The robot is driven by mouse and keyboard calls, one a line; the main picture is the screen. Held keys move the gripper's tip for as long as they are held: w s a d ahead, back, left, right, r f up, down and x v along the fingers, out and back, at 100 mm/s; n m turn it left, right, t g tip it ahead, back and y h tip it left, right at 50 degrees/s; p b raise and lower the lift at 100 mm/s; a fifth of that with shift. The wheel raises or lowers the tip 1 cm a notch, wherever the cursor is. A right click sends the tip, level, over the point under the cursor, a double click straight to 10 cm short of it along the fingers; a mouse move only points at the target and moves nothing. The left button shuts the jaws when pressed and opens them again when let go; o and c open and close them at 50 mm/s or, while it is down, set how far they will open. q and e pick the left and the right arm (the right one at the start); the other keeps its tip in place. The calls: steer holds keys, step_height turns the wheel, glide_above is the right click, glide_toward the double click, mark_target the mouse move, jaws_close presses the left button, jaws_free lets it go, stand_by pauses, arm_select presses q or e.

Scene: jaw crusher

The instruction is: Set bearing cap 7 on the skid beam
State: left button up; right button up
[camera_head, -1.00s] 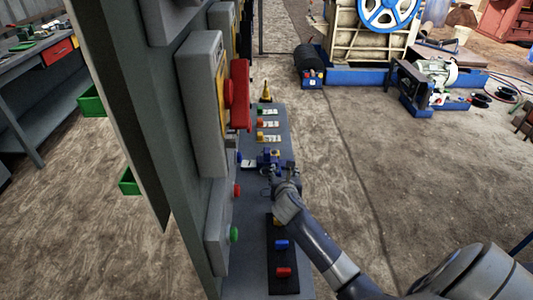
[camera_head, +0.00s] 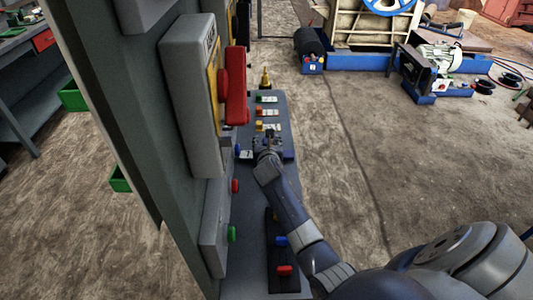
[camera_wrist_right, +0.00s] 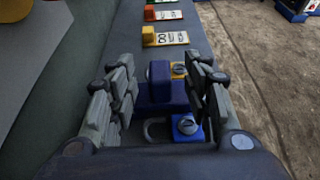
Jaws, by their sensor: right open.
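My right gripper (camera_head: 267,143) is over the grey shelf (camera_head: 252,205) beside the upright panel. In the right wrist view its fingers (camera_wrist_right: 160,95) are spread apart. Between and beyond them are a dark blue block (camera_wrist_right: 160,88) with a raised middle and a blue padlock-like piece (camera_wrist_right: 188,128) with a round metal face; I see no grip on either. A grey loop lies beside the blue piece. I cannot tell which thing is bearing cap 7. A long blue beam (camera_head: 365,77) runs under the cream machine; I cannot confirm that it is the skid beam. My left gripper is out of view.
Green, red and yellow tagged pieces (camera_head: 267,112) line the shelf's far part. A black strip (camera_head: 282,252) with coloured pieces lies nearer. The grey panel (camera_head: 190,100) with a red handle (camera_head: 236,85) rises at left. Open concrete floor is at right.

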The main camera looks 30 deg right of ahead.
mark_target(266, 140)
steer(key=shift+x, duration=1.8)
steer(key=shift+a, duration=0.15)
steer(key=shift+s, duration=0.1)
steer(key=shift+c, duration=0.6)
jaws_close()
steer(key=shift+r, duration=0.1)
